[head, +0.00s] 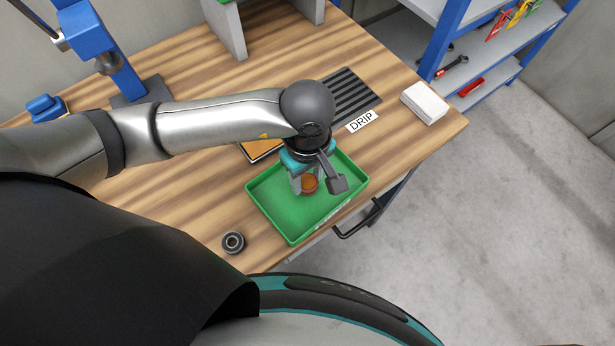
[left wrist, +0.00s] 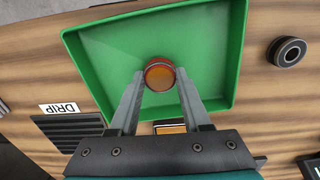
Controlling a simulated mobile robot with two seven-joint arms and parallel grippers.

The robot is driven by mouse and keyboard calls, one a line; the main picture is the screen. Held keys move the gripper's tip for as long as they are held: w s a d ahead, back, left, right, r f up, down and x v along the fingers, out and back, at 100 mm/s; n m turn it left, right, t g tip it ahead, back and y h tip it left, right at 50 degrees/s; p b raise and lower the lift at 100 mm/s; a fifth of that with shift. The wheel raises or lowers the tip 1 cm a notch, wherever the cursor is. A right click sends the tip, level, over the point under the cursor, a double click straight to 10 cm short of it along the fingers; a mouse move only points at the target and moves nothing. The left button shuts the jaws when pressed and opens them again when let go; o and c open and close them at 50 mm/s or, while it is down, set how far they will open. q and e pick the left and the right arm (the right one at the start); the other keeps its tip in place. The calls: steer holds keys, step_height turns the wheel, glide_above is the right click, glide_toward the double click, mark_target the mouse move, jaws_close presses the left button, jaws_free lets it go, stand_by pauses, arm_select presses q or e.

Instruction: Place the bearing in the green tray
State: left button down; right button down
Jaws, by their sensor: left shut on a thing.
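The green tray (head: 282,221) lies on the wooden bench near its front edge; it also fills the middle of the left wrist view (left wrist: 215,45). My left gripper (head: 310,185) is over the tray, pointing down, and shut on a round orange-red piece (left wrist: 159,76). This piece shows between the fingers in the head view (head: 309,184); I cannot tell whether it touches the tray floor. A dark ring with a hole (head: 233,242), bearing-like in shape, sits on the bench left of the tray; the left wrist view shows it too (left wrist: 289,52). My right gripper is not in view.
A black ridged drip mat (head: 352,94) and its DRIP label (head: 361,121) lie behind the tray. A white block (head: 424,103) is at the bench's right corner. An orange-topped dark item (head: 262,149) lies by the tray's back edge, partly under my arm. A blue shelf (head: 446,35) stands beyond.

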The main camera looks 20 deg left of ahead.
mark_target(308, 182)
arm_select(q)
steer(key=shift+f, duration=0.6)
steer(key=shift+f, duration=0.2)
steer(key=shift+c, duration=1.8)
jaws_free()
steer(key=shift+r, duration=0.1)
step_height(308, 182, up, 12)
steer(key=shift+r+p, duration=0.15)
steer(key=shift+p, duration=0.2)
